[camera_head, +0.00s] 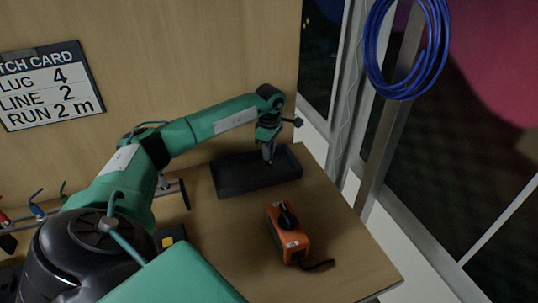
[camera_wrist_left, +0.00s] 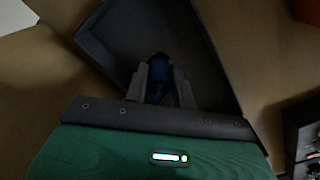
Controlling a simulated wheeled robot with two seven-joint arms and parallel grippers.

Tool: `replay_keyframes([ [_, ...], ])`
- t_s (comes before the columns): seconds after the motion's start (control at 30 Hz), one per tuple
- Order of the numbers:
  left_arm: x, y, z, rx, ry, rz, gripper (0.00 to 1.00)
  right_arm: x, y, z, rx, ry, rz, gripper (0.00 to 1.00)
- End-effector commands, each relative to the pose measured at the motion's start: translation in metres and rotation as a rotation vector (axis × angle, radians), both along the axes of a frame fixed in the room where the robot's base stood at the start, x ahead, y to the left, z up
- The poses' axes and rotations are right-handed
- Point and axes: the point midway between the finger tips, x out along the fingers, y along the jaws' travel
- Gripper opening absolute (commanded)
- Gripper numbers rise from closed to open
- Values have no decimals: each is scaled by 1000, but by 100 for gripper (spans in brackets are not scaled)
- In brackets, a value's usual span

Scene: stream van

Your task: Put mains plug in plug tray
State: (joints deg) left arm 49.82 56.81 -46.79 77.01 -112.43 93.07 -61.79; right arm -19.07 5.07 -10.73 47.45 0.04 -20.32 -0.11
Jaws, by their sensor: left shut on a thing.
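The plug tray (camera_head: 231,187) is a dark, shallow rectangular box near the back edge of the wooden bench. My left gripper (camera_head: 268,158) points down over the tray's back part, and in the left wrist view its fingers (camera_wrist_left: 163,88) are closed on a small dark-blue piece, the mains plug (camera_wrist_left: 160,68). The tray's dark wall (camera_wrist_left: 101,62) surrounds the plug in that view. The fingers hide part of the plug, and I cannot tell whether it touches the tray floor. My right gripper is not in view.
An orange box with a black knob (camera_head: 288,240) and a short dark lead stands in front of the tray. A rack with coloured pieces (camera_head: 38,208) is at the left. A blue cable coil (camera_head: 376,70) hangs at the right. Bench around the orange box is clear.

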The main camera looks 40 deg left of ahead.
Motion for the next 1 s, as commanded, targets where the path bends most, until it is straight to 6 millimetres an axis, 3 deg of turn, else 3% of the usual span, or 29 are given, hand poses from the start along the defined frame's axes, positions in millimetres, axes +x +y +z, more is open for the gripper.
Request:
replay_keyframes([
  [0.17, -1, 0, -25, 0, 2, 1, 0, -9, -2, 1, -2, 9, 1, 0],
  [0.53, 0, 0, -30, 1, 0, 1, 0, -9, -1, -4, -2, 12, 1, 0],
  [0.57, 0, 0, -29, 1, 0, 1, 32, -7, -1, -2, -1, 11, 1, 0],
  [0.63, 0, 0, -29, 1, 1, 1, 46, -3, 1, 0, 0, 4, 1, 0],
  [1.0, 0, 0, -24, 1, 1, 1, 48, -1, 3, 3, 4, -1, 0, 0],
])
